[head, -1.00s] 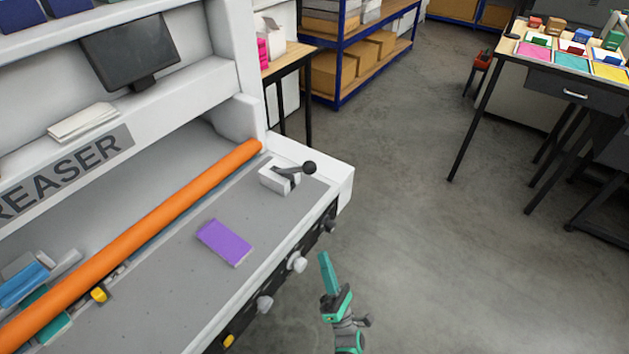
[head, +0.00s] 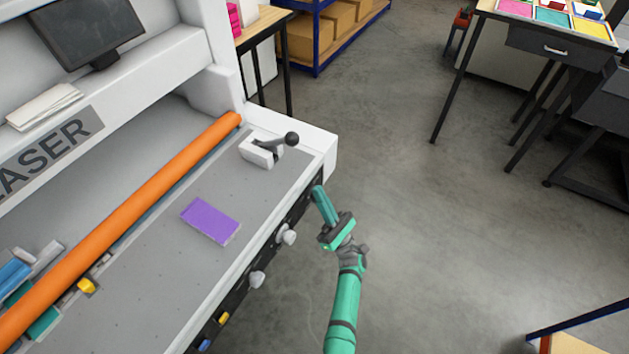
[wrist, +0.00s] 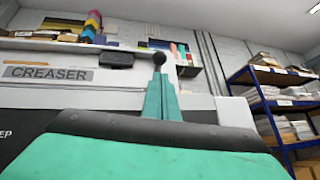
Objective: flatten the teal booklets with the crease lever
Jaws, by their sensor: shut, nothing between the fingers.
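The crease lever (head: 291,139), a dark arm with a black ball knob on a white block (head: 261,151), stands at the far right end of the creaser bed (head: 165,265). Its knob also shows in the wrist view (wrist: 159,58), just above my fingertips. My gripper (head: 318,192) is shut and empty, in front of the bed's front edge and nearer than the lever, apart from it. A teal booklet (head: 44,324) lies partly hidden beneath the orange roller (head: 120,222) at the left. Other teal booklets cannot be made out.
A purple booklet (head: 211,221) lies flat on the bed. Knobs (head: 287,234) stick out from the creaser's front. A table with coloured trays (head: 552,17) stands at the back right. A blue-framed shelf (head: 318,35) stands at the back. The floor (head: 430,240) to the right is clear.

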